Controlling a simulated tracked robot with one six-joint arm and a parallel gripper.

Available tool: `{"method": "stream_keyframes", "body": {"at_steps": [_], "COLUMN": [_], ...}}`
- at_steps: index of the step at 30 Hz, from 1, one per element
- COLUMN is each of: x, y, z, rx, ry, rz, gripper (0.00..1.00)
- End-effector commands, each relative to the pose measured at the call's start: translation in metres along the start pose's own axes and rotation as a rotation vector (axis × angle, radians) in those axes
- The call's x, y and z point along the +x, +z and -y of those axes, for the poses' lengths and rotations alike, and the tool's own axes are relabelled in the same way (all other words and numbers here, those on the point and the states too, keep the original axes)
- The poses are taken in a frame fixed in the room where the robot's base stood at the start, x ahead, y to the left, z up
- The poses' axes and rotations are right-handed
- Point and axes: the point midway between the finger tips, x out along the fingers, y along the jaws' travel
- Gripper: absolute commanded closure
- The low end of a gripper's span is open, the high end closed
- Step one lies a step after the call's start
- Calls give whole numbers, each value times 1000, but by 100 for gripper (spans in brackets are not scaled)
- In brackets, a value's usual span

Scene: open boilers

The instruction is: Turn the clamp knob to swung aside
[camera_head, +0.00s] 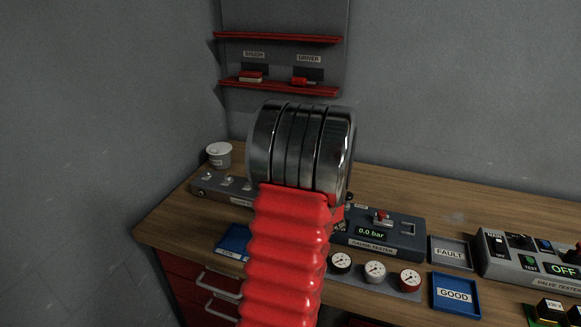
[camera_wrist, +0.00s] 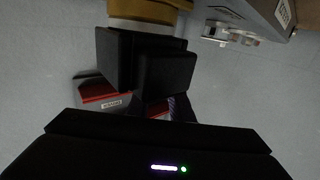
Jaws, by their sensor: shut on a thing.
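My gripper (camera_wrist: 142,68) shows in the wrist view as two black fingers, close together. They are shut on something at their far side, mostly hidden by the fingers. A brass-coloured round part (camera_wrist: 152,10) with a pale band below it shows just past the fingers, at the top edge. I cannot tell whether it is the clamp knob. In the head view my gripper is hidden behind my own arm. A small red knob (camera_head: 381,216) sits on top of the grey gauge tester (camera_head: 385,243), right of my arm and apart from it.
Gauges (camera_head: 375,271) stand before the tester. A FAULT tray (camera_head: 451,251), a blue GOOD tray (camera_head: 456,294) and a valve tester (camera_head: 530,266) lie to the right. A white cup (camera_head: 219,154) stands at the left back. Red shelves (camera_head: 278,88) hang on the wall.

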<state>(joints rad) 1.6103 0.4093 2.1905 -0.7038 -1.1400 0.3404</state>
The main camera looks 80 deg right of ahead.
Motion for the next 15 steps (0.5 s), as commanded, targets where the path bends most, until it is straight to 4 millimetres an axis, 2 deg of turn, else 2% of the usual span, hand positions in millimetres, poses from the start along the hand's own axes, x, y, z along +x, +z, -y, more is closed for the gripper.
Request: {"method": "stream_keyframes", "body": {"at_steps": [8,9,15], "x": [0,0,0], "y": [-1,-1,-1], "z": [0,0,0], "rx": [0,0,0], "ry": [1,1,0], "rz": [-2,-2,-1], "gripper": [100,79,65]}}
